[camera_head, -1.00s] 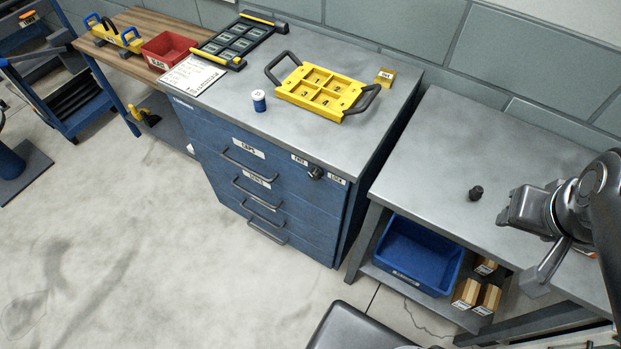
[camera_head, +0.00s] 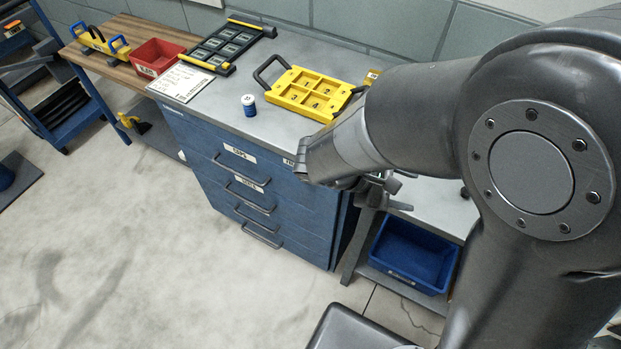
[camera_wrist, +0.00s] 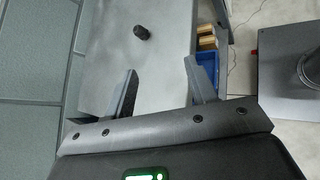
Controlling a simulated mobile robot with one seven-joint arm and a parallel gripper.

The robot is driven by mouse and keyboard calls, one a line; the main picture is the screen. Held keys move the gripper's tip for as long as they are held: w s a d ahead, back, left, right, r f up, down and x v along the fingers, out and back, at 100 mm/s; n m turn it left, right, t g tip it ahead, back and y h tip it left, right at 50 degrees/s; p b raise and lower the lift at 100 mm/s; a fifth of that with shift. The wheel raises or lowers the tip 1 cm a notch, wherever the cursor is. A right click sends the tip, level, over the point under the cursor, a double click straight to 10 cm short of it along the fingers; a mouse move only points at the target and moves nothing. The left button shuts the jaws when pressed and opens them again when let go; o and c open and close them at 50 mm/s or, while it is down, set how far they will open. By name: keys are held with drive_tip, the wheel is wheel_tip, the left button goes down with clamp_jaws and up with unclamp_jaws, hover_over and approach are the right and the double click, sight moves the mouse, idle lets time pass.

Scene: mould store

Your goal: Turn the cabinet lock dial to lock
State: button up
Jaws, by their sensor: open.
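The blue drawer cabinet (camera_head: 215,140) stands in the middle of the head view. Its lock dial, at the upper right of the front, is hidden behind my arm. The edge of a small white label (camera_head: 289,162) beside the dial's place still shows. My gripper is mostly hidden by my arm in the head view, near the cabinet's right front corner. In the wrist view my gripper (camera_wrist: 160,72) is open, with nothing between its fingers. The wrist view shows no dial; the fingers point over the grey side bench (camera_wrist: 165,70).
A black knob-like piece (camera_wrist: 142,32) lies on the side bench. A blue bin (camera_head: 412,255) sits on the shelf below. On the cabinet top are a yellow tray (camera_head: 310,93), a dark frame (camera_head: 225,47) and a blue spool (camera_head: 249,105). The floor before the cabinet is clear.

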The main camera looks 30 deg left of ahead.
drive_tip(key=s+a+f+n+t+y, duration=0.5)
drive_tip(key=s+a+f+n+t, duration=0.15)
drive_tip(key=a+n, duration=0.35)
drive_tip(key=s+a+f+n+t+y, duration=0.5)
drive_tip(key=s+a+f+n, duration=0.15)
drive_tip(key=a, duration=0.65)
drive_tip(key=w, duration=1.1)
drive_tip(key=shift+w+f+n, duration=0.15)
drive_tip(key=shift+n, duration=0.2)
drive_tip(key=shift+c, duration=0.5)
drive_tip(key=c, duration=0.9)
